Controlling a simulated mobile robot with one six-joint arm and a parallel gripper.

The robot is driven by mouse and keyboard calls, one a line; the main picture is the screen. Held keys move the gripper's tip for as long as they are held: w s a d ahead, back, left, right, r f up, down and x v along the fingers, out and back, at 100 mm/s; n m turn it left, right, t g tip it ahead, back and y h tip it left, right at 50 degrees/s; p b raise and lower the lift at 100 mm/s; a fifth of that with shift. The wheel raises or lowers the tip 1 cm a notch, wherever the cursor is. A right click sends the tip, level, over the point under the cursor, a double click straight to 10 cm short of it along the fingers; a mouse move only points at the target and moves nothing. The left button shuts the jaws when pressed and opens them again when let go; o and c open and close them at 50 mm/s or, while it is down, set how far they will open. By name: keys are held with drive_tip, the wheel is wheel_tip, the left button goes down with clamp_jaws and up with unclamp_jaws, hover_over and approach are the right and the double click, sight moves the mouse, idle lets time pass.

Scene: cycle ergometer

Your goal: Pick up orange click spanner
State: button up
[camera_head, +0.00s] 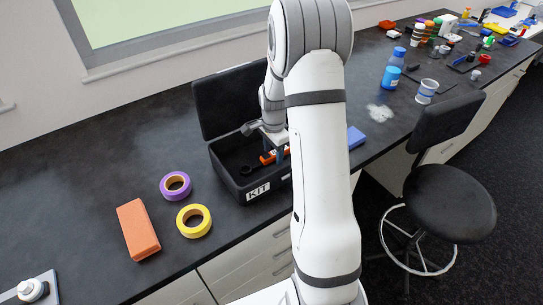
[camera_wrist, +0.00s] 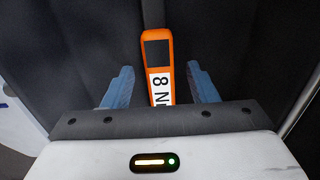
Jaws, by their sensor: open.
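The orange click spanner (camera_wrist: 158,48) lies in the dark kit case, with a dark window and a white label on its orange body. In the wrist view it lies between the two blue fingers of my gripper (camera_wrist: 160,88), with a gap on each side. My gripper is open. In the head view the orange part of the spanner (camera_head: 267,158) shows inside the case (camera_head: 226,180), below my gripper, partly hidden by my arm. The case lid is open and the front bears a "KIT" label.
An orange block (camera_head: 138,229), a purple tape roll (camera_head: 175,185) and a yellow tape roll (camera_head: 193,221) lie left of the case. A blue block (camera_head: 356,137) is to its right. A black stool (camera_head: 450,200) stands before the counter. The counter's left part is mostly clear.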

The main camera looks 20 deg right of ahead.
sight(273, 153)
drive_tip(key=shift+c, duration=0.4)
clamp_jaws()
wheel_tip(273, 153, up, 10)
drive_tip(key=b, duration=0.2)
drive_tip(key=c, duration=0.5)
unclamp_jaws()
clamp_jaws()
drive_tip(key=shift+s, duration=0.1)
